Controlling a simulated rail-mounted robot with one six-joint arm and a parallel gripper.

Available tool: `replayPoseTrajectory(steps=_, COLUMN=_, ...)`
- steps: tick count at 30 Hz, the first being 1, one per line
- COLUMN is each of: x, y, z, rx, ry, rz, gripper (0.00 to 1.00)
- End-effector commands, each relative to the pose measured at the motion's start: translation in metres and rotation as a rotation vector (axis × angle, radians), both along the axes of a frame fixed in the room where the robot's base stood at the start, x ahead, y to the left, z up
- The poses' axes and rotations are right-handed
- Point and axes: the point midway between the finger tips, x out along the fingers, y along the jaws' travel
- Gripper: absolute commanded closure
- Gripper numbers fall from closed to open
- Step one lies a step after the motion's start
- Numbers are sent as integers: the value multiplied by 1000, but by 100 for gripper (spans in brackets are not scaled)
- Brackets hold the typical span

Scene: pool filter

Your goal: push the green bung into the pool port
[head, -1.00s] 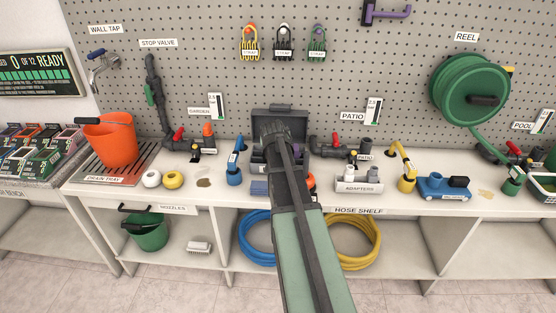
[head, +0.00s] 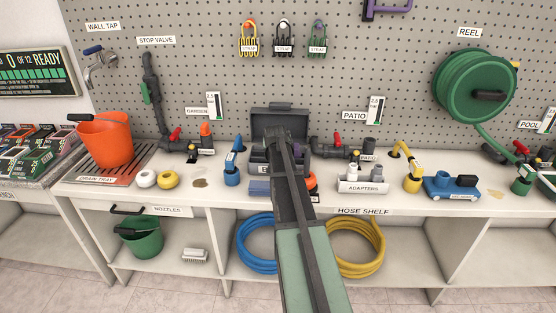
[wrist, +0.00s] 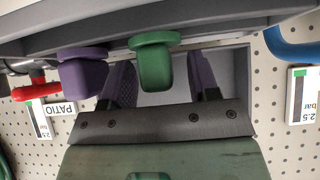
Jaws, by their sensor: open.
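The green bung (wrist: 155,65) shows in the wrist view, hanging from the top edge of the picture, which appears upside down. My gripper (wrist: 162,78) is open, with one purple-dark finger on each side of the bung. Gaps show between fingers and bung, so I see no grip. In the head view my gripper is over the dark grey open box (head: 279,117), and my arm hides the bung. The pool line, with a red-handled valve (head: 521,148), is at the far right by the POOL sign (head: 539,126). I cannot make out its port opening.
A purple bung (wrist: 83,75) sits just beside the left finger in the wrist view. In the head view an orange piece (head: 311,182) lies right of my arm. The adapters tray (head: 362,187), yellow fitting (head: 411,178) and blue pump (head: 452,186) stand along the counter rightward.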

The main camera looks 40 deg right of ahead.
Motion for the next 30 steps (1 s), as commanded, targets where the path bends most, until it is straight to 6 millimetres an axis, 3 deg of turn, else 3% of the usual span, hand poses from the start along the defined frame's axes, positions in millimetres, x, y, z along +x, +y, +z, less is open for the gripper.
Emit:
replayPoseTrajectory(steps=4, x=-1, y=1, z=2, rx=0, ry=0, rz=0, gripper=46)
replayPoseTrajectory(steps=14, x=-1, y=1, z=2, rx=0, ry=0, rz=0, gripper=97)
replayPoseTrajectory(steps=23, x=-1, y=1, z=4, rx=0, ry=0, rz=0, gripper=98)
replayPoseTrajectory(steps=30, x=-1, y=1, z=29, rx=0, ry=0, rz=0, gripper=98)
